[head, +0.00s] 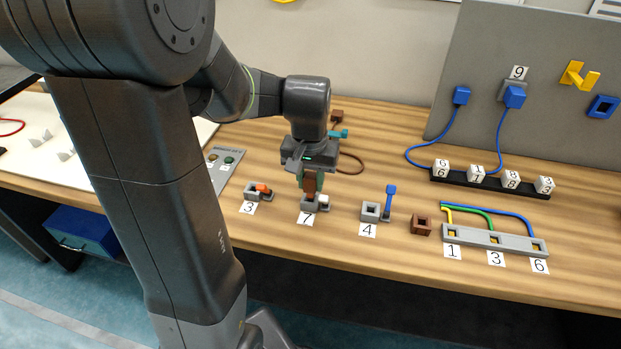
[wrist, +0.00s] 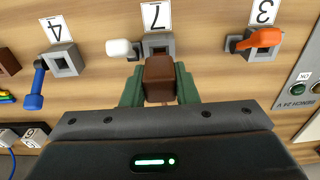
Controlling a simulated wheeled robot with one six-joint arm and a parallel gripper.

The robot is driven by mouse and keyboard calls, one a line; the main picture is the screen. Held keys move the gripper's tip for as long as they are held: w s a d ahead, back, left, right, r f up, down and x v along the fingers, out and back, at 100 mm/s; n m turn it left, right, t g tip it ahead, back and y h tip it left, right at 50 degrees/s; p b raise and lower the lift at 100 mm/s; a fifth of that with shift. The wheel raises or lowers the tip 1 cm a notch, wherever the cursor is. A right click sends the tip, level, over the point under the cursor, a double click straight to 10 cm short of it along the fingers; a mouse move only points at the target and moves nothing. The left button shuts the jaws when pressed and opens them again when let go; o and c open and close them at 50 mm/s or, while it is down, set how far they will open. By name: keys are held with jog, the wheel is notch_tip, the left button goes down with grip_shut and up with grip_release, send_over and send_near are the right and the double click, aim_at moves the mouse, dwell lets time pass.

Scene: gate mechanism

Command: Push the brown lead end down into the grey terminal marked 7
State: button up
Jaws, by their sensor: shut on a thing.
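My gripper (head: 310,188) is shut on the brown lead end (wrist: 159,76), which hangs between the green fingers. In the head view the lead end (head: 310,182) is upright, right over the grey terminal marked 7 (head: 308,205). The terminal also shows in the wrist view (wrist: 158,40), partly hidden behind the lead end. I cannot tell whether the lead end touches it or has entered its opening. A white lever (wrist: 120,47) sticks out at the terminal's side. Its "7" label (head: 305,218) lies in front.
Terminal 3 (head: 251,193) with an orange lever stands to the left, terminal 4 (head: 370,212) with a raised blue lever to the right. A brown socket block (head: 422,225) and a grey strip (head: 493,240) lie further right. A brown cable (head: 354,161) curves behind my gripper.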

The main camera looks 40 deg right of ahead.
aim_at(308, 177)
jog(key=shift+f+b, duration=0.9)
jog(key=shift+f, duration=0.45)
dwell(0.5)
jog(key=o, duration=1.1)
jog(key=shift+w, duration=0.1)
jog(key=shift+r, duration=0.15)
jog(key=shift+r, duration=0.25)
jog(key=r, duration=0.4)
jog(key=r+p, duration=0.1)
jog(key=r, duration=0.8)
jog(key=shift+s+a, duration=0.2)
jog(key=shift+a, duration=0.15)
